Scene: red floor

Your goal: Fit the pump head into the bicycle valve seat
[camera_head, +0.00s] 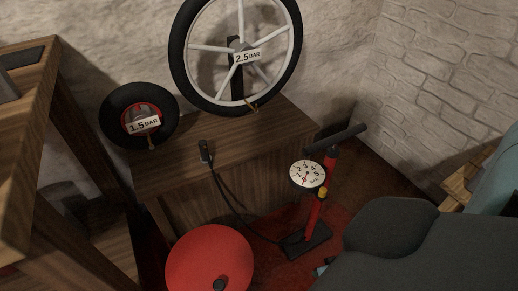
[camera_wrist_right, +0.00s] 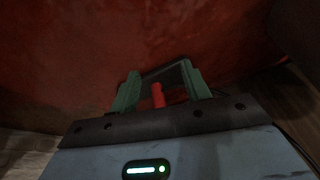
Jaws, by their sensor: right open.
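The pump head (camera_head: 206,152) is a small dark piece at the front edge of the wooden cabinet top, with its black hose (camera_head: 225,190) running down towards the pump. The bicycle wheel (camera_head: 178,62), labelled 2.5 BAR, stands on the cabinet against the wall. A small brass-coloured valve (camera_head: 252,106) shows at its lower rim. My right gripper (camera_wrist_right: 158,72) is open in the right wrist view, its green fingers over the red floor. A short red piece (camera_wrist_right: 158,95) shows between them; I cannot tell what it is. My left gripper is not in view.
The red floor pump (camera_head: 314,215), with gauge (camera_head: 307,174) and black handle (camera_head: 340,137), stands right of the cabinet (camera_head: 190,170). A small 1.5 BAR wheel (camera_head: 112,118) stands at the left. A red round disc (camera_head: 205,257) is in front. A wooden bench (camera_head: 20,150) is at far left.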

